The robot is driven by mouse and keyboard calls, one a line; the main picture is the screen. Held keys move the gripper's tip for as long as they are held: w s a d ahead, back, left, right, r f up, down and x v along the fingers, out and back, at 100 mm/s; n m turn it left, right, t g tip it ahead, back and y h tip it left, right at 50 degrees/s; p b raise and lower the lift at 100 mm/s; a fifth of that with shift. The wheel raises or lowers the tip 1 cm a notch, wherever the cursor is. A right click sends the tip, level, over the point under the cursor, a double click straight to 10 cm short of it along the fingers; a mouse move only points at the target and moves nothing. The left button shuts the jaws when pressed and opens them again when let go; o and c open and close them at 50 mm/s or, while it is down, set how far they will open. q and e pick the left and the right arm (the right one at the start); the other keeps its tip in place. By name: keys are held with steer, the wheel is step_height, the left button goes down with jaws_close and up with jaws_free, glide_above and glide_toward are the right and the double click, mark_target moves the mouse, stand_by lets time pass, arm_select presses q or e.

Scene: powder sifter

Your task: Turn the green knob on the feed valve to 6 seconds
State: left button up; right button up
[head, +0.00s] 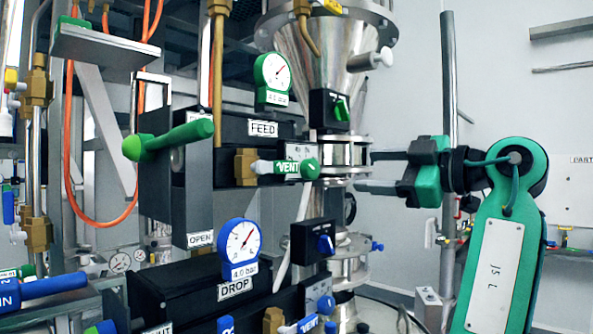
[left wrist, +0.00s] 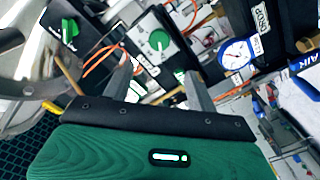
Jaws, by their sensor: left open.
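The green knob (head: 340,109) sits on the front of a small black box beside the steel cone, to the right of the FEED label (head: 263,129). It points obliquely, and its markings are too small to read. In the left wrist view the green knob (left wrist: 68,31) is at the upper left, outside the line of the fingers. My left gripper (head: 365,171) is open and empty, below and to the right of the knob, with its fingers pointing left. Its two fingers also show apart in the left wrist view (left wrist: 157,68). My right gripper is not in view.
A green lever (head: 170,138) and a green VENT handle (head: 287,168) stand left of my gripper. A similar DROP valve with a blue knob (head: 325,244) is below. The steel cone (head: 322,50) is above, and a vertical pole (head: 449,90) stands close to my arm.

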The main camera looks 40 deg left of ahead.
mark_target(314, 168)
arm_select(q)
steer(key=a+p, duration=0.1)
steer(key=a, duration=0.4)
steer(key=a+p, duration=0.1)
steer(key=a, duration=0.2)
steer(key=shift+w+a+r+p, duration=0.15)
steer(key=shift+w+a+p, duration=0.2)
steer(key=a, duration=0.3)
steer(key=shift+w+p, duration=0.15)
steer(key=shift+p, duration=0.25)
steer(key=shift+a, duration=0.45)
steer(key=c, duration=1)
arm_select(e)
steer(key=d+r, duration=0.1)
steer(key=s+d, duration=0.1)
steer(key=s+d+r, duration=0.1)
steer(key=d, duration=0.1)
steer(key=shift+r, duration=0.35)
